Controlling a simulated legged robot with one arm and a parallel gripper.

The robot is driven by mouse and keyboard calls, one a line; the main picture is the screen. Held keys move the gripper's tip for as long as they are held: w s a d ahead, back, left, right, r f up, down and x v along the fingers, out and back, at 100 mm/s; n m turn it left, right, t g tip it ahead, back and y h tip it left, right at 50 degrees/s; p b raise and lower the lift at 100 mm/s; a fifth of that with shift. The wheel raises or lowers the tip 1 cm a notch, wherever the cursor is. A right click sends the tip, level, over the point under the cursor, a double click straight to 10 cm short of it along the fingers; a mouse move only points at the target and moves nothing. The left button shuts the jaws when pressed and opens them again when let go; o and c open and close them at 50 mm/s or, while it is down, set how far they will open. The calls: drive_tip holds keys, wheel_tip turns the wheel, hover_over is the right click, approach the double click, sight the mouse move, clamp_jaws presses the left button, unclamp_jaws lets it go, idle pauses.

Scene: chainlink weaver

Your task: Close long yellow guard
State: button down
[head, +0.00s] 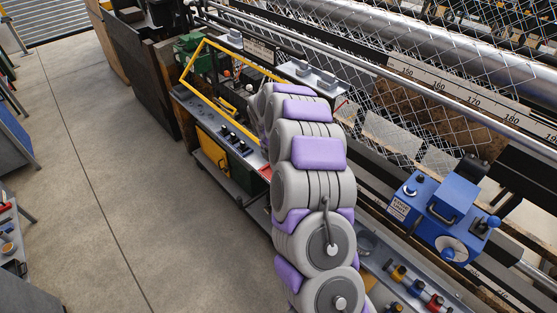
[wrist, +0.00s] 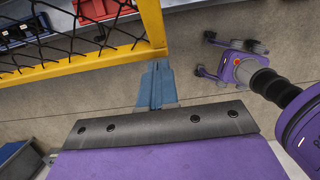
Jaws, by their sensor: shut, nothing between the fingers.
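The long yellow guard (head: 192,61) is a yellow frame standing tilted out from the machine, at upper left of my arm in the head view. In the wrist view its bar with black mesh (wrist: 85,67) runs across the upper left to a corner. My gripper (wrist: 156,72) has blue fingers, shut and empty, with the tips close by that corner. I cannot tell whether they touch it. In the head view my arm hides the gripper and the guard's right part.
A blue control unit (head: 445,210) sits on the machine rail at right. Chain-link mesh (head: 385,100) hangs behind my arm. Open concrete floor (head: 110,150) lies to the left. A red bin (wrist: 97,8) shows behind the guard's mesh in the wrist view.

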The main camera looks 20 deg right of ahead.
drive_tip(key=w+d+f+t+h+b, duration=0.1)
drive_tip(key=w+d+f+h+b, duration=0.1)
drive_tip(key=d+f+h+b, duration=0.2)
drive_tip(key=w+d+f+t+h+b, duration=0.1)
drive_tip(key=w+d+f+h+b, duration=0.2)
drive_tip(key=d+b, duration=0.6)
drive_tip(key=d+f+h, duration=0.1)
drive_tip(key=d+f, duration=0.1)
drive_tip(key=d, duration=0.2)
drive_tip(key=shift+t+h+b, duration=0.3)
drive_tip(key=shift+t+b, duration=0.05)
drive_tip(key=shift+t, duration=0.05)
drive_tip(key=shift+d, duration=0.1)
